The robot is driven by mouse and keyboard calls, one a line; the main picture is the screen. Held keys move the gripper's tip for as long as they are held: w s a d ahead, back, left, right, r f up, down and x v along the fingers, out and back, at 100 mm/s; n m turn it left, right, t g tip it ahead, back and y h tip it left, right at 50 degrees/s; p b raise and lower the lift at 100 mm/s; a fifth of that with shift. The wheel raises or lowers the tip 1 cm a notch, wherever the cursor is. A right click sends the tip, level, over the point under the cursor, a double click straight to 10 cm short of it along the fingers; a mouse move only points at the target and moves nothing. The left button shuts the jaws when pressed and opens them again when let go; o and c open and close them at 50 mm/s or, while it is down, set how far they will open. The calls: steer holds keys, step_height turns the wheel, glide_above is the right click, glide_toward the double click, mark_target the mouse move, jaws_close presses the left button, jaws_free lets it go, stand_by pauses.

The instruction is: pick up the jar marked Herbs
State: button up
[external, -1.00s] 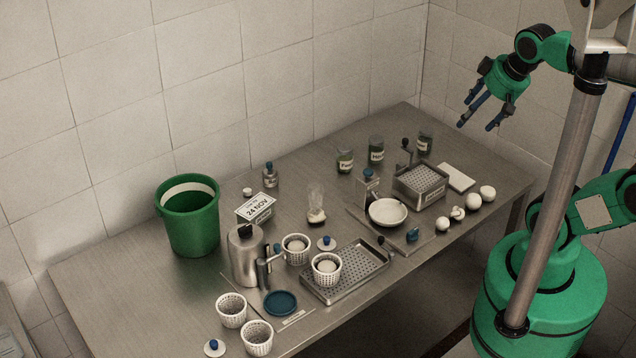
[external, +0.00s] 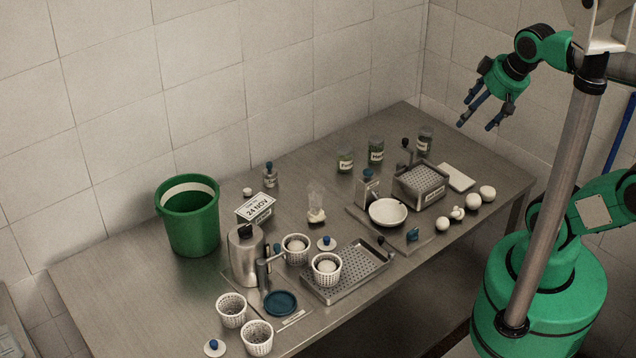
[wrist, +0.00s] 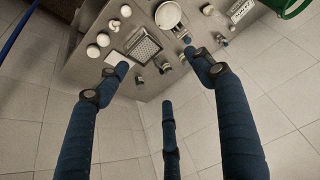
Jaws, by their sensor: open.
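Three small glass jars with green contents and pale labels stand upright in a row near the back of the steel table. The middle jar (external: 376,150) has a label that seems to begin with "He"; the rest is too small to read surely. A left jar (external: 345,160) and a right jar (external: 424,140) stand on either side, apart from it. My gripper (external: 478,112) is open and empty, its blue fingers spread, raised in the air to the right of the jars. In the wrist view, the spread fingers (wrist: 158,74) frame the table's edge; the labels cannot be read there.
A grater box (external: 420,184) with a crank stands in front of the right jar. A steel canister (external: 367,188) and white bowl (external: 388,212) are in front of the middle jar. Several white round items lie at right. The table behind the jars is clear.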

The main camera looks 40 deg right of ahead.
steer(key=shift+w, duration=0.1)
steer(key=shift+c, duration=0.2)
steer(key=w+d+f+m+g+b, duration=0.1)
steer(key=w+d+f+g, duration=0.15)
steer(key=w, duration=1.05)
steer(key=w+d+f+m+g+b, duration=0.1)
steer(key=w+d+f, duration=0.15)
steer(key=w, duration=1.05)
steer(key=w+d+f, duration=0.2)
steer(key=w+f, duration=0.4)
steer(key=f, duration=0.1)
steer(key=w+d+f+m+g+b, duration=0.1)
steer(key=w+d+f, duration=0.2)
steer(key=w+f, duration=0.4)
steer(key=w+d+f+g, duration=0.1)
steer(key=w+d+f, duration=0.1)
steer(key=w+f, duration=0.4)
steer(key=shift+w+d+f+b, duration=0.1)
steer(key=shift+d+f, duration=0.05)
steer(key=shift+f, duration=0.4)
steer(key=shift+w+d+f+b, duration=0.1)
steer(key=shift+w+f, duration=0.05)
steer(key=shift+f, duration=0.45)
steer(key=shift+w+d+f+b, duration=0.1)
steer(key=shift+d+f, duration=0.05)
steer(key=shift+f, duration=0.4)
steer(key=shift+w+d+f, duration=0.15)
steer(key=shift+w+f, duration=0.05)
steer(key=shift+f, duration=0.25)
